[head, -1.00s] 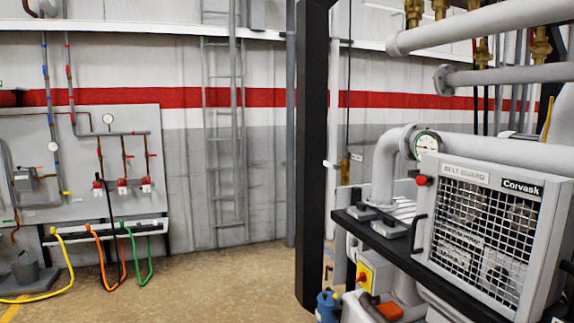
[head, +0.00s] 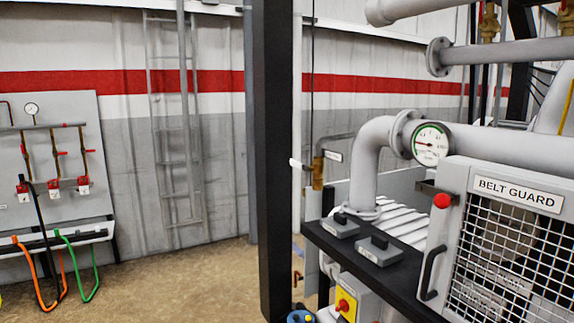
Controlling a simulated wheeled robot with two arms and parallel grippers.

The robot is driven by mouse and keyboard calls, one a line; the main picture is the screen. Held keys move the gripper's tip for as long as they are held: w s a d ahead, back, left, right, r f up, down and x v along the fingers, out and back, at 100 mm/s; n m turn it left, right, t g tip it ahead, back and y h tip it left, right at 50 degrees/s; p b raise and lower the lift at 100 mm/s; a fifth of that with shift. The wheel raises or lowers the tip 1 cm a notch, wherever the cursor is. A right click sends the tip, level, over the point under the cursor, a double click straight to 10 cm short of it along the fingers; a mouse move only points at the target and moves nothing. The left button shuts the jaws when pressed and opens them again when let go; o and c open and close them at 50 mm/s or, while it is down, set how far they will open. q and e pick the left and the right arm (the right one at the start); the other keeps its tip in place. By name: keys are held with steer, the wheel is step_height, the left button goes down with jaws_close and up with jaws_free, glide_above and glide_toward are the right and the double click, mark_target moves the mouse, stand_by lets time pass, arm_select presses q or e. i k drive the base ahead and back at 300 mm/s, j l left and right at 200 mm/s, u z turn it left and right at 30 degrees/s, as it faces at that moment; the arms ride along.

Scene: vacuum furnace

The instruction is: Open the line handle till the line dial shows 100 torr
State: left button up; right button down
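A round dial (head: 431,144) with a white face and green marks sits on the large grey pipe at the right. Its needle shows, but its figures are too small to read. Another small white dial (head: 31,108) is on the grey wall panel at the left. I cannot tell which one is the line dial. A brass fitting (head: 318,170) with a small label beside it shows on a thin pipe behind the black post. No handle can be picked out for sure as the line handle. Neither of my grippers is in view.
A machine with a mesh belt guard (head: 515,235) and a black ledge (head: 372,262) fills the right. A black post (head: 273,160) stands in the middle. Coloured hoses (head: 72,245) hang at the left. The brown floor (head: 175,290) between them is clear.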

mark_target(299, 165)
steer(key=i+j+z, duration=0.1)
steer(key=i+j, duration=0.3)
steer(key=i, duration=0.25)
steer(key=i+j+z, duration=0.1)
steer(key=i+j, duration=0.3)
steer(key=i, duration=0.2)
steer(key=i+j, duration=0.5)
steer(key=i+l+z, duration=0.05)
steer(key=i, duration=0.1)
